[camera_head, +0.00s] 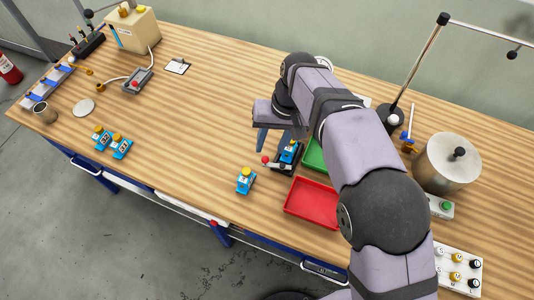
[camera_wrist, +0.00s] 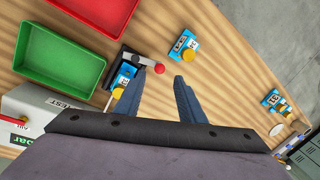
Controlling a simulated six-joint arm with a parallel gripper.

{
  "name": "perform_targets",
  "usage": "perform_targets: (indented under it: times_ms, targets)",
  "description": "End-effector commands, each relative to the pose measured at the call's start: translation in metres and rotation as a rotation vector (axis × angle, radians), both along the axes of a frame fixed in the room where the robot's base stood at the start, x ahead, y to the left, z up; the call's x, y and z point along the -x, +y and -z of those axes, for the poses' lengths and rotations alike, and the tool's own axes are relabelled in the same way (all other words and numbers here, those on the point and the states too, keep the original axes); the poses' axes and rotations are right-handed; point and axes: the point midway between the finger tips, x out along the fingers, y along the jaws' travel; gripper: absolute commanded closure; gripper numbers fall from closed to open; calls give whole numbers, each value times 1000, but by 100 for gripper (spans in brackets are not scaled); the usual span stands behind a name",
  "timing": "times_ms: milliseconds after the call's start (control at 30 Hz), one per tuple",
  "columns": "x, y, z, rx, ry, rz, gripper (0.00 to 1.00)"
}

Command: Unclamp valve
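A blue valve with a yellow knob (camera_head: 289,152) sits in a black clamp fixture (camera_head: 285,168); the valve also shows in the wrist view (camera_wrist: 124,80). The clamp's lever ends in a red ball (camera_head: 265,160), pointing left in the head view; the ball also shows in the wrist view (camera_wrist: 159,69). My gripper (camera_wrist: 160,76) is open and empty. In the wrist view its fingertips lie either side of the red ball, with the ball nearer the left finger. The head view shows the fingers above the clamp; exact height is unclear.
A loose blue valve (camera_head: 246,182) stands beside the clamp. A red tray (camera_head: 312,203) and a green tray (camera_head: 315,155) lie to the right. Two more blue valves (camera_head: 121,147) stand further left. A metal pot (camera_head: 447,163) and stand are at right. The table's middle is clear.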

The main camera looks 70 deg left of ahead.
Motion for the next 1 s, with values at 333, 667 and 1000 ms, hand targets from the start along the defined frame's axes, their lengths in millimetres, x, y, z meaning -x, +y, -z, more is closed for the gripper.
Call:
perform_targets:
  times_ms: [333, 667, 1000]
  targets:
    - [8, 1, 41, 4, 0, -2, 64]
    - [12, 3, 63, 0, 0, 0, 64]
    - [11, 4, 64, -1, 0, 0, 88]
